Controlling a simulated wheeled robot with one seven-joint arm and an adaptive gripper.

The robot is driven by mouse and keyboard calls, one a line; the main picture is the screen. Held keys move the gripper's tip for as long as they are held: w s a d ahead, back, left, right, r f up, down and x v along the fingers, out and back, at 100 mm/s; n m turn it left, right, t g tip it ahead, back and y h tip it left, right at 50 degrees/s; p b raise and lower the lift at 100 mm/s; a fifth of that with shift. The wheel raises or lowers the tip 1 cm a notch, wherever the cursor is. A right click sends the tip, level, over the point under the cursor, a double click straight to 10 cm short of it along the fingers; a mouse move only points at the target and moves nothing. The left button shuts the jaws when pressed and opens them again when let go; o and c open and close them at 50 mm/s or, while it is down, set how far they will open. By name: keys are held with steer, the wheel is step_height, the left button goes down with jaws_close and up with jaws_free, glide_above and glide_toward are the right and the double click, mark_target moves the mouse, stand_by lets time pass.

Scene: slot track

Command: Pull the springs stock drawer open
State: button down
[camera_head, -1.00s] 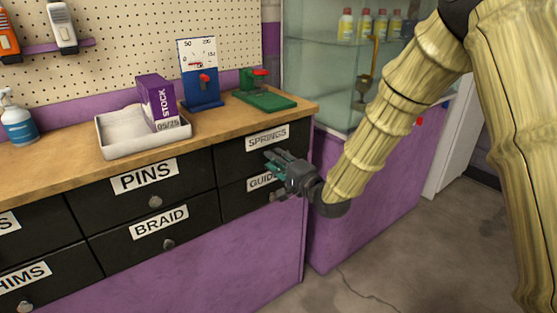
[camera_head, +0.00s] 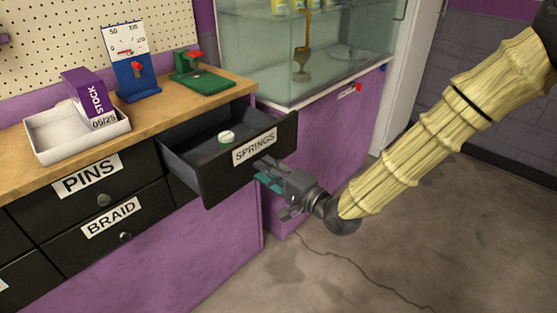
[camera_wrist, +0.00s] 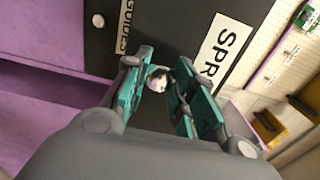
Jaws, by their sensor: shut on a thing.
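The springs drawer (camera_head: 222,174) is black with a white SPRINGS label and stands well out from the bench. A small round white-topped item with some green (camera_head: 227,137) sits inside it. My gripper (camera_head: 262,173) is at the drawer's front, just below the label. In the wrist view my gripper (camera_wrist: 158,88) has its teal finger pads on both sides of the drawer's round metal knob (camera_wrist: 157,80), shut on it. The SPRINGS label (camera_wrist: 222,55) also shows there, partly cut off by the gripper.
The PINS drawer (camera_head: 120,196) and BRAID drawer (camera_head: 80,235) are shut at left. On the bench stand a white tray (camera_head: 60,158) with a purple box (camera_head: 95,100), a blue gauge stand (camera_head: 138,85) and a green fixture (camera_head: 205,82). The floor (camera_head: 400,240) in front is clear.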

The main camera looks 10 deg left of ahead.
steer(key=shift+s+d, duration=0.2)
steer(key=shift+d, duration=0.25)
steer(key=c, duration=1.2)
jaws_free()
steer(key=v, duration=1.2)
